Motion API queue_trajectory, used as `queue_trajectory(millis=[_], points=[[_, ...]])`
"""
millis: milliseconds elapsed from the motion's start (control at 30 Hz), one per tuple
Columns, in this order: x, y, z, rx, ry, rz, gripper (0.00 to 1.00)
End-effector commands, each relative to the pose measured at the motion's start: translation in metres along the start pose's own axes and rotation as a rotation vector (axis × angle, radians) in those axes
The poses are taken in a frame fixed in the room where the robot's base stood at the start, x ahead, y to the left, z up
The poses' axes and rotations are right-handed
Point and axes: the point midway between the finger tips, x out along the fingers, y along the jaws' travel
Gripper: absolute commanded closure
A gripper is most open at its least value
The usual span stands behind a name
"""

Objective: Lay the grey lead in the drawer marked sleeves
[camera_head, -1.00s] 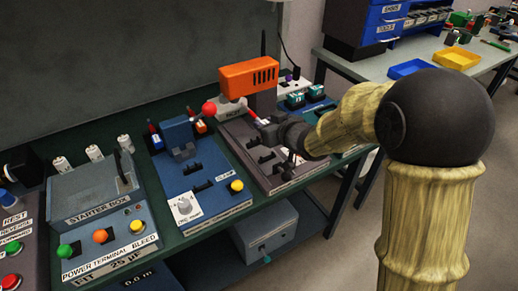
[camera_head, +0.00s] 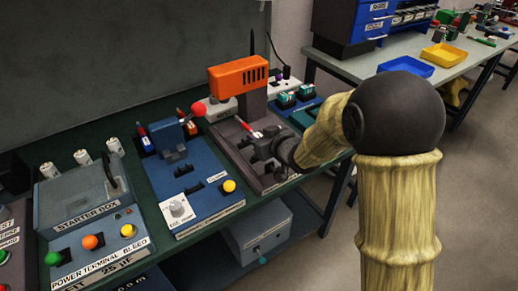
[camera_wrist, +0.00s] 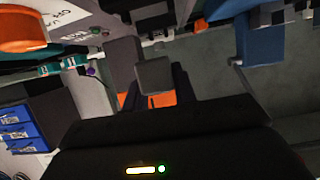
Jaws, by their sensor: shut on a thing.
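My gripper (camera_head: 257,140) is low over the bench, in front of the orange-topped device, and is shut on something. In the wrist view a small grey block (camera_wrist: 156,75) shows at my dark fingers (camera_wrist: 152,101); it looks like the grey lead, but its shape is mostly hidden. The head view does not show the held piece clearly. A blue drawer cabinet (camera_head: 374,10) stands at the top right on another table; its drawers also show in the wrist view (camera_wrist: 15,131). Their labels are too small to read surely, so I cannot tell which is marked sleeves.
The orange device (camera_head: 238,74) stands close behind my gripper. A blue clamp unit (camera_head: 205,199) and a starter box (camera_head: 85,205) are to its left. Open floor lies at the right.

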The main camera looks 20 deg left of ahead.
Motion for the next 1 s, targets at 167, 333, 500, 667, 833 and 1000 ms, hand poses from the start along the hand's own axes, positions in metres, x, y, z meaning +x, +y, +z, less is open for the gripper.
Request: queue_trajectory(millis=[167,333,500,667,833,1000], points=[[0.010,-0.004,0.021,0.000,-0.004,-0.007,0.96],[0.018,-0.004,0.040,-0.001,-0.002,-0.007,0.96],[0.018,-0.002,0.042,-0.001,0.000,-0.003,0.96],[0.018,-0.001,0.043,0.000,0.000,-0.001,0.96],[0.019,-0.001,0.045,0.000,0.000,-0.001,0.61],[0.019,-0.001,0.045,0.000,0.000,-0.001,0.51]])
